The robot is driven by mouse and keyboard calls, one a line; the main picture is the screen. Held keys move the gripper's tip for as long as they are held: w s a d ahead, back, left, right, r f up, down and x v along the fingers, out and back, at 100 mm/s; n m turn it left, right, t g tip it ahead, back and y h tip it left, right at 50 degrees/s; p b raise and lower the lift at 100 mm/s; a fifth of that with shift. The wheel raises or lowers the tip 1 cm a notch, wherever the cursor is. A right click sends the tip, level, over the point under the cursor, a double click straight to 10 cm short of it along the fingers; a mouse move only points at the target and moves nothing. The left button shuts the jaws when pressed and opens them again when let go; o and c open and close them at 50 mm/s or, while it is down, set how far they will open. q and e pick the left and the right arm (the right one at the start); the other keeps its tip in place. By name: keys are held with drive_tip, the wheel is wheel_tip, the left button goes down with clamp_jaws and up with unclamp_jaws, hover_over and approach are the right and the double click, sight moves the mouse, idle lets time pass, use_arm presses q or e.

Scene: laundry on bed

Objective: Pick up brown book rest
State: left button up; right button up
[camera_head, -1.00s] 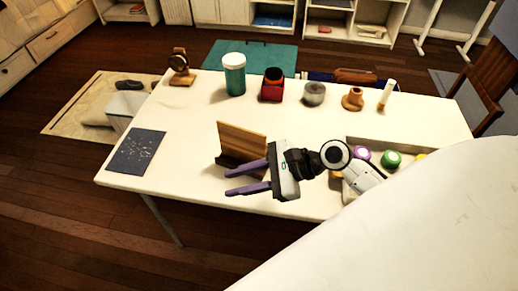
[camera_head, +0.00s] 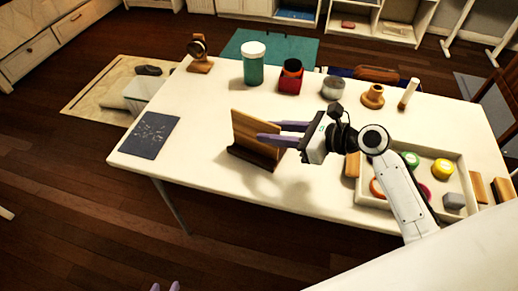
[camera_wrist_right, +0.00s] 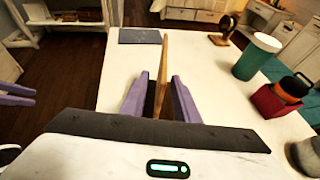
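The brown book rest (camera_head: 256,136) stands on the white table, its wooden back panel upright and tilted, with a darker ledge at its base. In the right wrist view its panel (camera_wrist_right: 162,75) shows edge-on between the fingers. My right gripper (camera_head: 268,133) is open, its purple fingers reaching either side of the panel's right edge. In the right wrist view a small gap shows beside the panel at the gripper (camera_wrist_right: 160,88). My left gripper (camera_head: 166,287) shows only as two separated purple fingertips at the bottom edge, empty and away from the table.
A dark book (camera_head: 149,136) lies left of the rest. A teal jar (camera_head: 254,68), a red box (camera_head: 290,80) and other small items line the table's back. A white tray (camera_head: 455,160) of colored objects is at the right. The table left of the rest is mostly clear.

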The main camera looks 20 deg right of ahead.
hover_over(255, 151)
drive_tip(key=shift+w+d+f, duration=0.1)
drive_tip(key=shift+w+f, duration=0.1)
drive_tip(key=shift+f, duration=1.15)
clamp_jaws()
drive_tip(key=shift+r, duration=0.1)
idle(0.3)
